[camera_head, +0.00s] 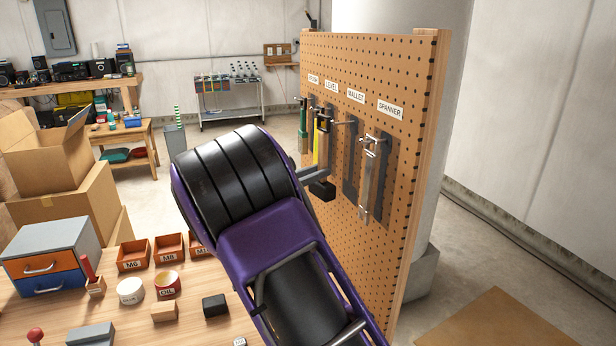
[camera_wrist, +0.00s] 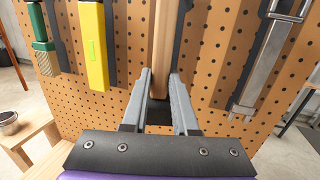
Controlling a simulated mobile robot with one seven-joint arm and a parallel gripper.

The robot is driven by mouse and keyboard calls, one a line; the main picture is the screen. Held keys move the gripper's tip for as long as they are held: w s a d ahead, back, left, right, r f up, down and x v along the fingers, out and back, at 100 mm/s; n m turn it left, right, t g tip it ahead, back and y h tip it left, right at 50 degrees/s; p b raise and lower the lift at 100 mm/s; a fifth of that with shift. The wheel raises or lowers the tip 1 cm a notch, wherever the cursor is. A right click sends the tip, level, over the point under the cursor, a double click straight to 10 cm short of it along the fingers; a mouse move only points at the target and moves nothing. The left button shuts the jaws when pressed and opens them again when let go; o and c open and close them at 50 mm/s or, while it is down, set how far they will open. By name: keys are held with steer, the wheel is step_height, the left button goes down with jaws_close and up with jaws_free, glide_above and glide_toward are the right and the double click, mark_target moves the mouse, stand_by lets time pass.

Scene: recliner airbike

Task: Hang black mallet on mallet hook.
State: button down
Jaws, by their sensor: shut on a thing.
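My gripper (camera_wrist: 160,80) is shut on the black mallet's wooden handle (camera_wrist: 164,38), which runs upward out of the wrist view. The mallet's black head (camera_head: 322,190) hangs just below the fingers in the head view; its dark part also shows between the fingers in the wrist view. The mallet hook (camera_head: 346,122) sticks out of the pegboard under the MALLET label (camera_head: 356,96). A dark mallet outline (camera_head: 350,165) is bare below it. My gripper holds the mallet in front of the board, left of that outline in the head view. I cannot tell whether the handle's top touches the hook.
The pegboard (camera_head: 400,240) also holds a spanner (camera_head: 370,180) right of the mallet outline. A yellow level (camera_wrist: 92,45) and a green brush (camera_wrist: 42,40) hang to the left. A workbench (camera_head: 190,325) with bins and blocks lies left of my arm.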

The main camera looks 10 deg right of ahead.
mark_target(329, 182)
steer(key=shift+w+d+f+b, duration=0.1)
steer(key=shift+d+b, duration=0.15)
steer(key=shift+d, duration=0.35)
steer(key=shift+w+d+r+b, duration=0.1)
steer(key=shift+w+d+b, duration=0.1)
steer(key=shift+d, duration=0.35)
steer(key=shift+w+d+f+b, duration=0.1)
steer(key=shift+d+b, duration=0.15)
steer(key=shift+d, duration=0.35)
steer(key=shift+d+f, duration=0.25)
steer(key=shift+d, duration=0.25)
steer(key=shift+f+p, duration=0.1)
steer(key=shift+p, duration=0.2)
steer(key=c, duration=0.6)
jaws_free()
steer(key=shift+f, duration=0.1)
